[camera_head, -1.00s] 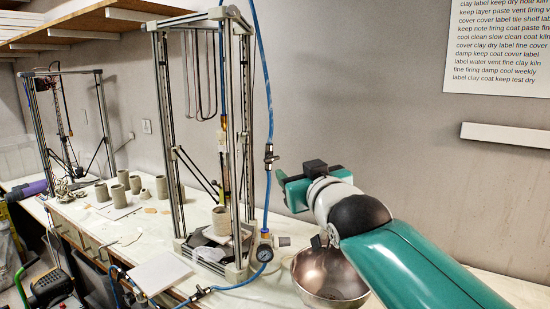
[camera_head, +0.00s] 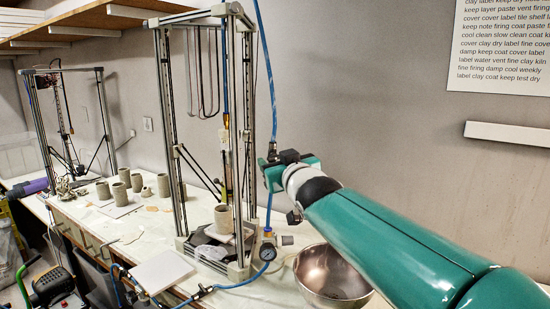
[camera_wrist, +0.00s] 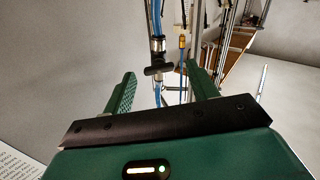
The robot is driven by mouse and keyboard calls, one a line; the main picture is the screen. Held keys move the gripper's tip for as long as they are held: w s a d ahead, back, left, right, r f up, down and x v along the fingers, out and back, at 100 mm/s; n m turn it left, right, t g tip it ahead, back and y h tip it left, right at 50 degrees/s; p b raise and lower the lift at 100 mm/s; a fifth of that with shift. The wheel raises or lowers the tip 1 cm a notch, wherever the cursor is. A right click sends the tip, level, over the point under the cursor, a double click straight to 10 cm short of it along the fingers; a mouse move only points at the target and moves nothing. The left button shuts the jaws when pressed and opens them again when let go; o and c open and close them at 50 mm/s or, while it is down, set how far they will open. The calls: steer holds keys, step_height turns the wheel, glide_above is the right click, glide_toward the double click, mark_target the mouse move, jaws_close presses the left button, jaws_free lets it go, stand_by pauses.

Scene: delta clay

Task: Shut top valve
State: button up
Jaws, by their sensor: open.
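The top valve (camera_head: 272,150) is a small metal fitting with a dark handle on the vertical blue hose, right of the near frame. My green gripper (camera_head: 270,175) is at the hose and partly covers the valve. In the wrist view the valve (camera_wrist: 157,47) appears in the gap between the fingertips of my gripper (camera_wrist: 160,74), with its dark handle (camera_wrist: 158,70) lying across the hose line. The fingers are apart, one on each side, with no clear contact. I cannot tell the exact depth between the fingertips and the handle.
The near metal frame (camera_head: 165,120) rises close on the left, with a clay pot (camera_head: 223,218) inside. A lower valve (camera_head: 205,290) lies on the hose at the bench edge.

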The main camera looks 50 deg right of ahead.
steer(key=shift+x, duration=1.5)
steer(key=shift+c, duration=0.5)
steer(key=c, duration=0.9)
steer(key=shift+m, duration=1.4)
steer(key=o, duration=1)
steer(key=shift+s, duration=0.15)
steer(key=v, duration=1.3)
steer(key=shift+a, duration=0.3)
